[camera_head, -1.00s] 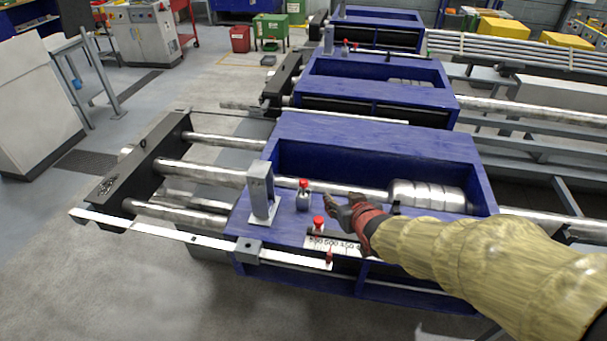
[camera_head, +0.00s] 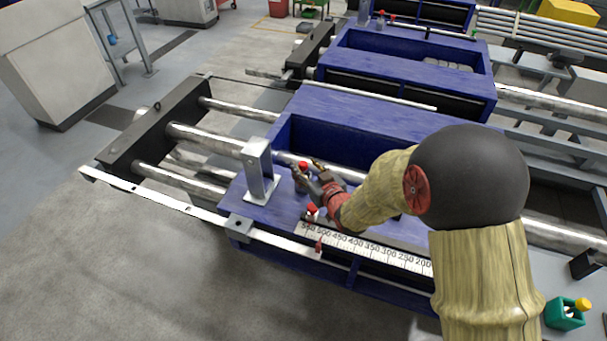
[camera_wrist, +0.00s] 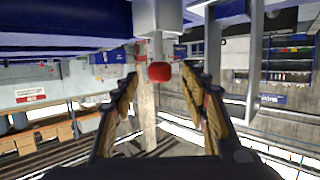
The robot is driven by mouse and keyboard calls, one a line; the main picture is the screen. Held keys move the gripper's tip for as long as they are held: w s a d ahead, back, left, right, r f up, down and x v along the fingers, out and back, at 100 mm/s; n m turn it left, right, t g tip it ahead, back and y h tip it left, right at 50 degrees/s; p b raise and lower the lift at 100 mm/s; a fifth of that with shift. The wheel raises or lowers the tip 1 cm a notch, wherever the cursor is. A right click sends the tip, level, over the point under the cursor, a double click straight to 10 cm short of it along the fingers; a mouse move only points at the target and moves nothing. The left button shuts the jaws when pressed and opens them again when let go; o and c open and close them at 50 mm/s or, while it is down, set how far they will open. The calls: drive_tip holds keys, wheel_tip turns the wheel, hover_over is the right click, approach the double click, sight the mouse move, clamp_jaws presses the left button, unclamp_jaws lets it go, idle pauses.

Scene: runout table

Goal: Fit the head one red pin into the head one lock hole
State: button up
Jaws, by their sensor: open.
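On the nearest blue head (camera_head: 350,110), a red-topped pin (camera_head: 302,165) stands on a small grey block beside an upright grey bracket (camera_head: 258,165). A second red knob (camera_head: 312,209) sits nearer the front, by the left end of the white scale. My gripper (camera_head: 309,172) is open, with its fingertips beside the rear red pin. In the wrist view the red pin top (camera_wrist: 160,71) shows between the spread fingers (camera_wrist: 160,78), with no clear contact. I cannot make out the lock hole; the arm and gripper cover part of the head's top.
A numbered scale (camera_head: 375,250) runs along the front edge. A flat bar (camera_head: 190,207) with a small red part at its end (camera_head: 319,244) extends left. Steel rods (camera_head: 205,140) cross to a dark end plate (camera_head: 150,140). Another blue head (camera_head: 410,70) stands behind.

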drive_tip(key=shift+x, duration=1.25)
drive_tip(key=shift+c, duration=1.4)
drive_tip(key=c, duration=0.8)
clamp_jaws()
